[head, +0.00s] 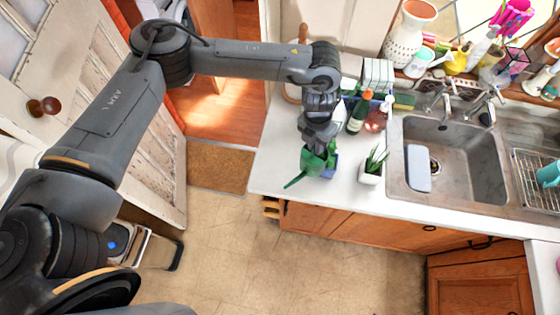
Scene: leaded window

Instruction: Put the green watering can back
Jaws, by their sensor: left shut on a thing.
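The green watering can (311,163) is at the left end of the white counter (280,160), its long spout pointing down and left. My left gripper (318,146) comes down from above and is shut on the can. The gripper hides the can's upper part. I cannot tell whether the can touches the counter. A blue object (332,167), partly hidden, is right beside the can. My right gripper is not in view.
A potted plant in a white pot (371,172) stands to the right. Bottles, including a dark green one (358,114) and a reddish one (377,118), stand behind. The sink (460,150) is further right. The counter's front edge is close to the can.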

